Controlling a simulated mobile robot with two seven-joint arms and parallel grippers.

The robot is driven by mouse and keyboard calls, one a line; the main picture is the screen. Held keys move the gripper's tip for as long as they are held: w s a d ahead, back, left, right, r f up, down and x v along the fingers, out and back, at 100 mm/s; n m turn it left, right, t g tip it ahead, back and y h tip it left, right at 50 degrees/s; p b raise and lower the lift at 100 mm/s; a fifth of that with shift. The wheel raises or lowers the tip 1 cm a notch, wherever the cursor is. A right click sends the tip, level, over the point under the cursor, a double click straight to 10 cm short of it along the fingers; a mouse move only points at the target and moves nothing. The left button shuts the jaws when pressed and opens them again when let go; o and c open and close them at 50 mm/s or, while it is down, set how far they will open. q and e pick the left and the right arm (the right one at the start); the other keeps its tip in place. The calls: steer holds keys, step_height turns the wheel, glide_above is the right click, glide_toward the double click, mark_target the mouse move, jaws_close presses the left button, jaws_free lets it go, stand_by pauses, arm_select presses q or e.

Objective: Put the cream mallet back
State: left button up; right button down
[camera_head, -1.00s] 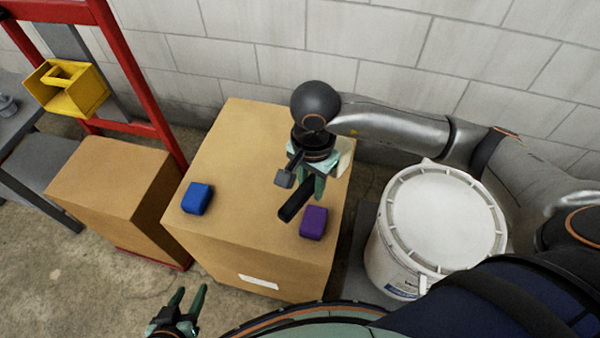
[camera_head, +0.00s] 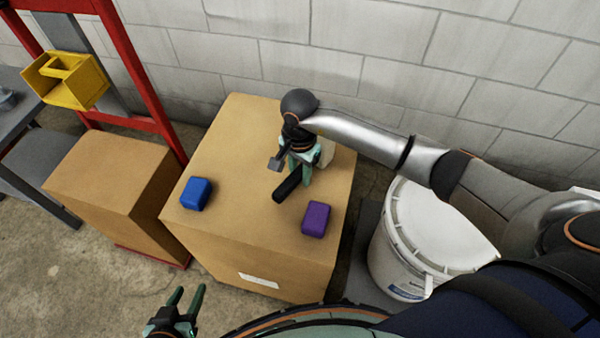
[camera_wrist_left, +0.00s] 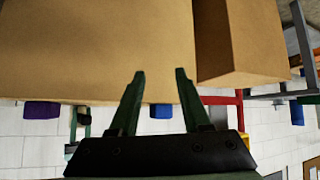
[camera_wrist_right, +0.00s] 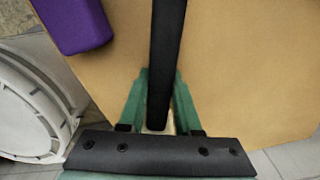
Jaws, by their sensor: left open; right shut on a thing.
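My right gripper (camera_head: 304,178) is over the large cardboard box, shut on the cream mallet's black handle (camera_head: 288,186). The handle points toward the near side, past the fingers. A cream part, seemingly the mallet's head (camera_head: 328,151), shows behind the gripper, mostly hidden. In the right wrist view the black handle (camera_wrist_right: 167,45) runs up between the fingers, with a cream sliver (camera_wrist_right: 156,129) at their base. I cannot tell whether the mallet touches the box. My left gripper (camera_head: 188,293) is open and empty in front of the box; it also shows in the left wrist view (camera_wrist_left: 160,73).
The large box (camera_head: 232,150) carries a blue block (camera_head: 196,194) at left and a purple block (camera_head: 317,219) near the handle. A white bucket (camera_head: 395,255) stands right. A red frame (camera_head: 130,80) with a yellow bin (camera_head: 68,92) and a smaller box (camera_head: 105,185) stand left.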

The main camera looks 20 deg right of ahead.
steer(key=shift+r, duration=0.1)
arm_select(q)
steer(key=shift+w+r, duration=0.25)
steer(key=shift+r, duration=0.1)
steer(key=shift+w+a+t, duration=0.1)
steer(key=shift+a+t, duration=0.05)
steer(key=shift+t, duration=0.15)
steer(key=shift+r, duration=0.1)
arm_select(e)
steer(key=c, duration=0.6)
jaws_free()
arm_select(q)
steer(key=shift+w+r, duration=0.4)
steer(key=shift+w, duration=0.05)
